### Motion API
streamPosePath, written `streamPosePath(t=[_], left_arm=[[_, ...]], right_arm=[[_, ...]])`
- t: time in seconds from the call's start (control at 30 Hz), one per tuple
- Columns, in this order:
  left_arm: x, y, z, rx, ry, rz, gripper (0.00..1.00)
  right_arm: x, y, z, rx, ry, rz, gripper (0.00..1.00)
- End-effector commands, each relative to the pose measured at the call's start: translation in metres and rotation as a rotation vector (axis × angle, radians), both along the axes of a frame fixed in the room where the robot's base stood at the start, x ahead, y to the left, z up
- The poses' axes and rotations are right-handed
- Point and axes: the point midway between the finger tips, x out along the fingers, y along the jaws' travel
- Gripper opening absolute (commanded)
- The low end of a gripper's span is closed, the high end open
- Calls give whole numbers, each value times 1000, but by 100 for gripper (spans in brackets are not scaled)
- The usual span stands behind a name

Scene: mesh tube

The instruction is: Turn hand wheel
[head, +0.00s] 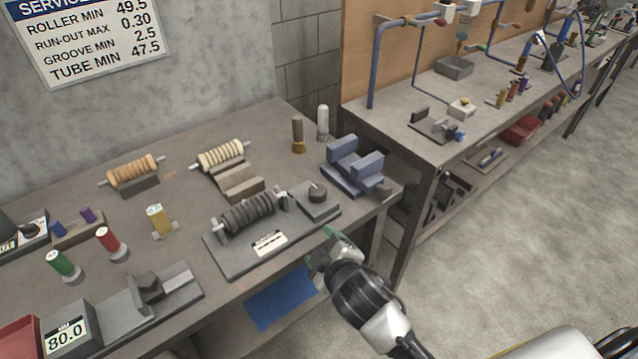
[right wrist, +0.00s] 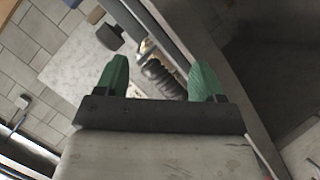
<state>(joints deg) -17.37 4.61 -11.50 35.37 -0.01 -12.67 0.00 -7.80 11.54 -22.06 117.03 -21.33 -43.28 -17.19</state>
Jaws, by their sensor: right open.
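A dark piece at upper left there is unclear. My left gripper is not in view.
Two pale rollers (head: 222,154) rest behind. A second bench (head: 400,120) stands at right, beyond a gap.

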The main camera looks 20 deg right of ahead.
Motion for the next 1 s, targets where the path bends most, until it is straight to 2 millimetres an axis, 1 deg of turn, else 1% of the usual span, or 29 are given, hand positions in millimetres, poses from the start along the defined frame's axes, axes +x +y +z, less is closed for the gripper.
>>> streamPosePath(t=[0.03,0.07,0.1,0.13,0.2,0.27,0.3,0.37,0.43,0.47,0.5,0.53,0.57,0.6,0.63,0.67,0.7,0.73,0.77,0.8,0.83,0.87,0.9,0.97,1.0], left_arm=[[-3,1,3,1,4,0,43],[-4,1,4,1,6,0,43],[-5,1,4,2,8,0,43],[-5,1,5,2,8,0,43],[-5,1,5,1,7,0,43],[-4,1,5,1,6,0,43],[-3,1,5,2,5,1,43],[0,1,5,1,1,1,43],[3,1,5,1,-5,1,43],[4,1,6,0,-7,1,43],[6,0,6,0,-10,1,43],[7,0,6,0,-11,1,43],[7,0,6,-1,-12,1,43],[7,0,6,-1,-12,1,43],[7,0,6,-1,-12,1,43],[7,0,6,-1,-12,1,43],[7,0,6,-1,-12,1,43],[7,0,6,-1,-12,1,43],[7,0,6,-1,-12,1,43],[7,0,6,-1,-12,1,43],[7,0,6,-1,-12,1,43],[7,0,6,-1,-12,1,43],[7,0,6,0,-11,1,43],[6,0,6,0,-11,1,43],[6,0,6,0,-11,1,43]], right_arm=[[6,7,33,-31,-86,32,69],[10,11,50,-61,-141,54,69],[16,19,74,-107,-227,90,69],[21,26,92,-147,-299,123,69],[30,46,126,-257,-466,206,69],[36,64,149,-355,-602,277,69],[39,77,162,-421,-692,325,69],[41,97,179,-531,-830,403,69],[41,122,196,-677,-1002,502,69],[40,134,202,-746,-1081,550,69],[37,149,207,-849,-1194,621,69],[35,161,209,-932,-1282,679,69],[32,173,210,-1022,-1373,742,69],[29,186,207,-1146,-1497,835,69],[26,194,202,-1244,-1589,909,69],[25,200,196,-1341,-1678,989,69],[25,204,184,-1471,-1788,1101,69],[26,204,174,-1566,-1863,1193,69],[29,201,164,-1660,-1933,1291,69],[35,192,150,-1779,-2012,1435,69],[42,182,140,1814,2009,-1512,69],[49,170,131,1739,1882,-1503,69],[61,149,122,1639,1722,-1500,69],[78,115,114,1497,1507,-1505,69],[90,90,114,1410,1379,-1514,69]])
